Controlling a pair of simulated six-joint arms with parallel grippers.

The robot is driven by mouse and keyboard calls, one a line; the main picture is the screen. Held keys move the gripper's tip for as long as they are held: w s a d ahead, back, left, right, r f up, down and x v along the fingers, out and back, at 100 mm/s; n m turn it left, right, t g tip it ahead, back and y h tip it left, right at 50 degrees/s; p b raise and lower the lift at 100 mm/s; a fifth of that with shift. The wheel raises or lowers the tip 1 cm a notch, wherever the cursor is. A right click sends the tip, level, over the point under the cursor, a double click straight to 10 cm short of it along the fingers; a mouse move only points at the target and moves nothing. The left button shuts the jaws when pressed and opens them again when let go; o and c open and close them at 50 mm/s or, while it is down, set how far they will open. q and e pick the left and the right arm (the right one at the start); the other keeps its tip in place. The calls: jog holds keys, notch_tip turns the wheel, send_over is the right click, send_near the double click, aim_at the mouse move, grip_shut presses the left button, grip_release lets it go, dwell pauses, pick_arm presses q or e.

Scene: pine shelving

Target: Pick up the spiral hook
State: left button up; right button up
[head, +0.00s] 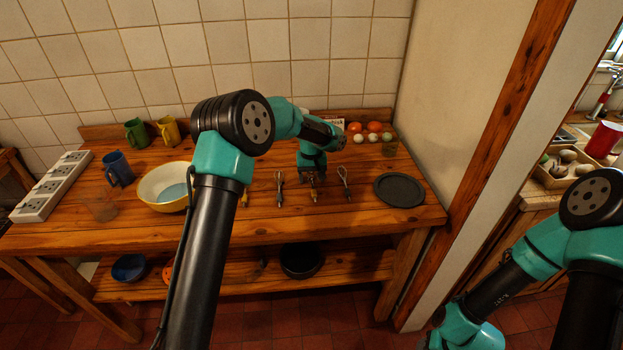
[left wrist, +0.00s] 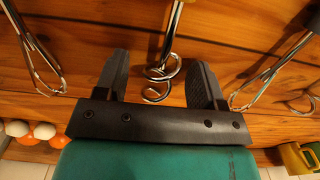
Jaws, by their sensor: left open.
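The spiral hook (left wrist: 161,76), a shiny metal utensil with a coiled end, lies on the wooden table in the left wrist view. My left gripper (head: 312,179) is open above it, with one dark finger on each side of the coil. A gap shows between the coil and each finger. In the head view the gripper covers part of the hook, and a little of it (head: 314,195) shows just below the fingers. My right arm shows at the lower right of the head view, but its gripper is out of frame.
Metal utensils lie on both sides, one (head: 279,188) to the left and one (head: 346,181) to the right. A dark round plate (head: 399,190) is farther right. A cream bowl (head: 160,190) stands left. Eggs and orange items (head: 375,127) sit behind.

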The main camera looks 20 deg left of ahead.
dwell(0.4)
pick_arm(q)
jog(key=c, duration=1)
